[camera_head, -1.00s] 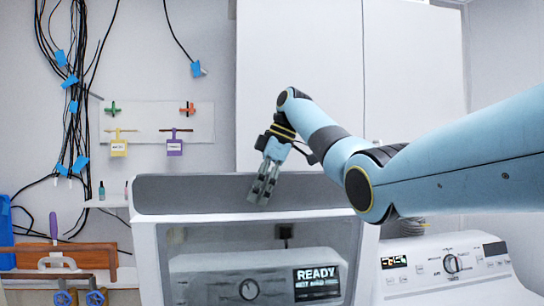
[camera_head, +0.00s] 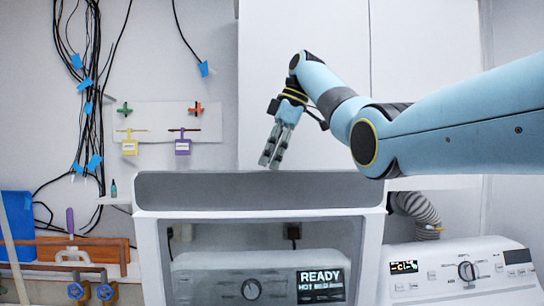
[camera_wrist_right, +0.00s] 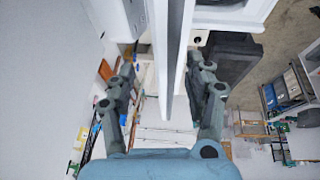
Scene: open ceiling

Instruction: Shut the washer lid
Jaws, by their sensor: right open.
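The washer lid (camera_head: 300,187) stands raised in the head view, a white frame with a grey upper band and a clear window. The washer's control panel with a dial and a READY display (camera_head: 320,280) shows through the window. My right gripper (camera_head: 271,162) hangs fingers down from the upper right, its tips at the height of the lid's top edge. It is open and empty. In the right wrist view, the pale lid edge (camera_wrist_right: 172,60) runs between the spread fingers (camera_wrist_right: 163,72), with gaps on both sides. My left gripper is out of view.
A second white machine (camera_head: 460,272) with a dial stands at the right, a ribbed hose (camera_head: 418,208) behind it. Pipes with blue valves (camera_head: 78,291) and hanging cables (camera_head: 88,90) are at the left. White cabinets (camera_head: 430,90) stand behind my right arm.

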